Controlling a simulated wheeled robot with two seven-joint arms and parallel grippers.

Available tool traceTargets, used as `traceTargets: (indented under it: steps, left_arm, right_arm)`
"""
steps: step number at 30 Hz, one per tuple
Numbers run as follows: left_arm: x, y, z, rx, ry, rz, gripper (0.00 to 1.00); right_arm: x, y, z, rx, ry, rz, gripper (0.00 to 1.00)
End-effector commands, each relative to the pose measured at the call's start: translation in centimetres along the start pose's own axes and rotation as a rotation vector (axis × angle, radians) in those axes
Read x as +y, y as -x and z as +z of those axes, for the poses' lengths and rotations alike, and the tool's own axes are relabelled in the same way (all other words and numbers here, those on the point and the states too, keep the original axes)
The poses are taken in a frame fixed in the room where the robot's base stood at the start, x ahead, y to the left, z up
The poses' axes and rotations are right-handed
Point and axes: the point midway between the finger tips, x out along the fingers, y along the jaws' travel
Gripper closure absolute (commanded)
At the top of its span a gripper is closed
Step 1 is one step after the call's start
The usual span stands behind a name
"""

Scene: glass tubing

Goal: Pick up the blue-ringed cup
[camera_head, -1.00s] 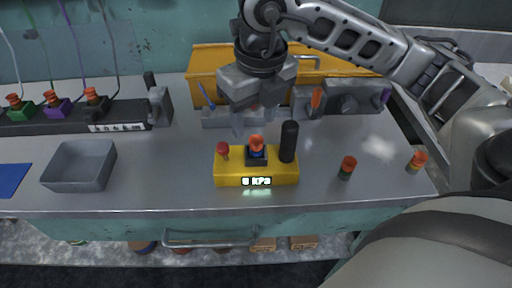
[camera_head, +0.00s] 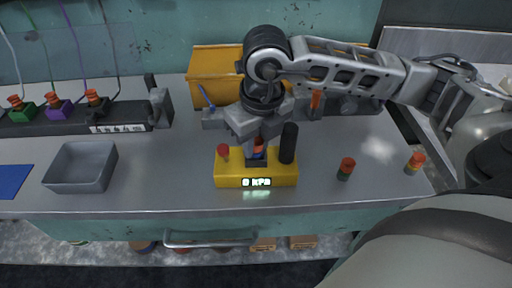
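The blue-ringed cup (camera_head: 258,153), orange with a blue band, stands upright in the dark socket on top of the yellow pressure box (camera_head: 230,180). My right gripper (camera_head: 258,148) points down from above, with its fingertips at the cup. The gripper hides much of the cup's upper part, and only some orange and blue shows between the fingers. I cannot tell whether the fingers touch the cup or stand apart from it. My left gripper is not in view.
A red knob (camera_head: 223,151) and a black cylinder (camera_head: 288,143) flank the cup closely on the box. Two banded cups, one green-ringed (camera_head: 346,169) and one yellowish (camera_head: 415,163), stand to the right. A grey bin (camera_head: 80,167) stands left, with clear table between.

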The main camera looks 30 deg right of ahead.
Motion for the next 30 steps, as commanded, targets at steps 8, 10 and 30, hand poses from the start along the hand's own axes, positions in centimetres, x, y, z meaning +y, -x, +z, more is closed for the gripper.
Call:
traceTargets:
  steps: [8, 10, 30]
  left_arm:
    - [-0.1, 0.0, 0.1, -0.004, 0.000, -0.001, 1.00]
    - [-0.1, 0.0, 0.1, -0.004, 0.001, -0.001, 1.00]
    - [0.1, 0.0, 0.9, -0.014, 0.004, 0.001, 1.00]
  right_arm:
    - [0.0, 0.0, 0.0, 0.000, 0.000, 0.000, 1.00]
    - [0.0, 0.1, 0.0, -0.001, 0.000, 0.000, 1.00]
    - [2.5, 10.5, -5.0, -0.009, 0.011, 0.001, 1.00]
